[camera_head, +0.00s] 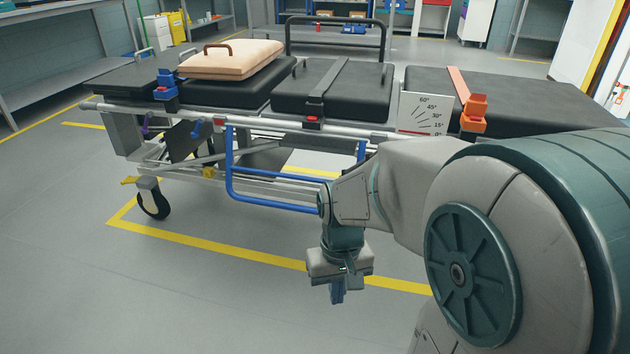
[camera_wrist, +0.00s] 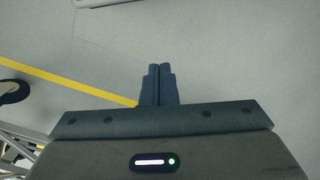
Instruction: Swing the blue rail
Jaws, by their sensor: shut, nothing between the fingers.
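The blue rail (camera_head: 277,204) is a U-shaped tube on the near side of a wheeled stretcher (camera_head: 255,126) in the head view. It hangs down below the stretcher's side frame. My gripper (camera_head: 338,297) points down in front of the stretcher, to the right of the rail's lower bar and lower than it. My wrist and forearm hide part of the rail's right end. In the wrist view the gripper's two fingers (camera_wrist: 158,84) are together with nothing between them, over bare grey floor. The blue rail does not clearly show in the wrist view.
A yellow floor line (camera_head: 215,248) runs in front. The floor at left front is clear.

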